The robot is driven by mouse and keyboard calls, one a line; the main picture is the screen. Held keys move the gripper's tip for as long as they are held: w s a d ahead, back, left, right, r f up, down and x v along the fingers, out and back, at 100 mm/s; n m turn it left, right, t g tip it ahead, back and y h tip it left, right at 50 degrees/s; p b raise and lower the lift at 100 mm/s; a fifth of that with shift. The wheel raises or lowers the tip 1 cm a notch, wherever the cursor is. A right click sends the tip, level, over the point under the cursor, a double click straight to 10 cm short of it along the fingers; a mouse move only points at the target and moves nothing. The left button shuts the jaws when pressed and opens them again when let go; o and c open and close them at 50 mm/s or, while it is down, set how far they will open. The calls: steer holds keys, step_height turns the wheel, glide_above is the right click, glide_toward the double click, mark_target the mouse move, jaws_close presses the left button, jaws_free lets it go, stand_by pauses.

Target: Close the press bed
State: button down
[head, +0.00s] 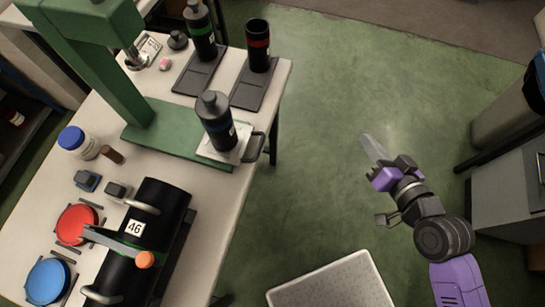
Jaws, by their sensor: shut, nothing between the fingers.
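The green press (150,112) stands on the table at the upper left. Its press bed, a white sliding plate (243,136) with a dark handle (257,147) at its right end, lies over the green base and its handle reaches past the table's right edge. A black bottle with a blue band (216,122) stands upright on the bed, out to the right of the press head. My gripper (368,140) is over the floor, well right of the handle and apart from it. Its pale fingers are together and empty.
Two dark sliding plates hold a green-banded bottle (201,32) and a red-banded cylinder (259,45). A black cylinder labelled 46 (130,250) lies at the table's front. A pale-topped box (335,284) stands below. Green floor between table and gripper is clear.

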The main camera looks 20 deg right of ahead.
steer(key=w+f+m+g+y, duration=0.1)
steer(key=w+f+m+y, duration=0.1)
steer(key=w+f+y, duration=0.15)
steer(key=a+r+g+y+b, duration=0.1)
steer(key=a+g+y, duration=0.1)
steer(key=a+y, duration=0.4)
steer(key=g+y+p, duration=0.2)
glide_toward(231, 144)
steer(key=shift+n, duration=0.3)
steer(key=shift+s+d+f, duration=0.1)
steer(key=shift+d+f, duration=0.1)
steer(key=shift+f, duration=0.5)
steer(key=shift+s+d+f, duration=0.1)
steer(key=shift+d+f, duration=0.1)
steer(key=shift+f, duration=0.5)
steer(key=shift+s+d+f, duration=0.1)
steer(key=shift+d+f, duration=0.15)
steer(key=shift+f, duration=0.5)
steer(key=w+a, duration=0.2)
steer(key=a, duration=0.1)
steer(key=w+a, duration=0.6)
steer(key=a, duration=0.1)
steer(key=shift+a, duration=0.1)
steer(key=shift+w+a+r, duration=0.1)
steer(key=shift+w+a, duration=0.15)
steer(key=shift+a, duration=0.2)
